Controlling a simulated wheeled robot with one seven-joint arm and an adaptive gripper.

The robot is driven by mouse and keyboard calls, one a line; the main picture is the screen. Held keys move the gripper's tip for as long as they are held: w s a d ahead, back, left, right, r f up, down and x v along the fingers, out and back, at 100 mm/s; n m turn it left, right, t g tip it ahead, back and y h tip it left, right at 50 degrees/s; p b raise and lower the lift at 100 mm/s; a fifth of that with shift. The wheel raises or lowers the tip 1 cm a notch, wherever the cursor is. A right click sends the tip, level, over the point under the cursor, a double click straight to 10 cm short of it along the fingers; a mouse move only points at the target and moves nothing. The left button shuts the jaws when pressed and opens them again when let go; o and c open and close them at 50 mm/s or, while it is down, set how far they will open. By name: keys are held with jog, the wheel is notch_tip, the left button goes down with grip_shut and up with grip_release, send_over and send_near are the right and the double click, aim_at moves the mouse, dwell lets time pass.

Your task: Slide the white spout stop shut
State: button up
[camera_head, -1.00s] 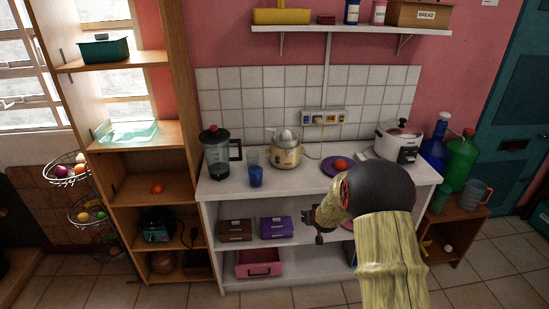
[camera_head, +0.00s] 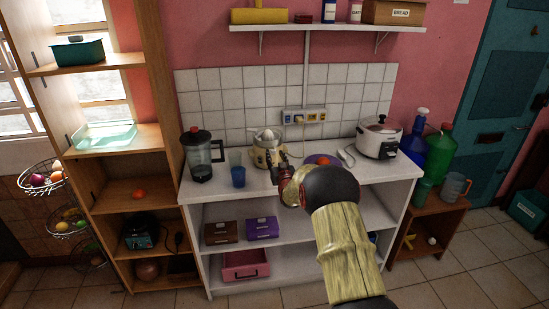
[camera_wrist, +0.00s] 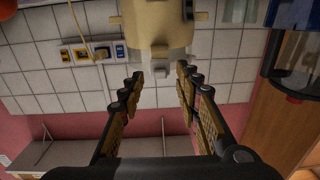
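The cream citrus juicer (camera_head: 262,158) with a white top stands on the white counter, behind my gripper. It also shows upside down at the top of the wrist view (camera_wrist: 150,25). A small pale piece (camera_wrist: 160,71) shows at the juicer's edge between my fingertips; it may be the white spout stop, but I cannot tell for sure. My gripper (camera_wrist: 160,76) is open and empty, fingers pointing towards the juicer. In the head view my gripper (camera_head: 281,160) is at counter height and hides the juicer's right side.
A blender (camera_head: 202,155) and blue cups (camera_head: 238,176) stand left of the juicer. A purple plate (camera_head: 318,160) with a red-orange item and a white cooker (camera_head: 379,140) are to the right. A wall shelf (camera_head: 330,27) hangs above. Sockets (camera_head: 303,116) are on the tiles behind.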

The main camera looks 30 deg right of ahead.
jog(key=shift+w+d, duration=0.15)
jog(key=shift+w, duration=0.55)
jog(key=c, duration=0.3)
grip_shut()
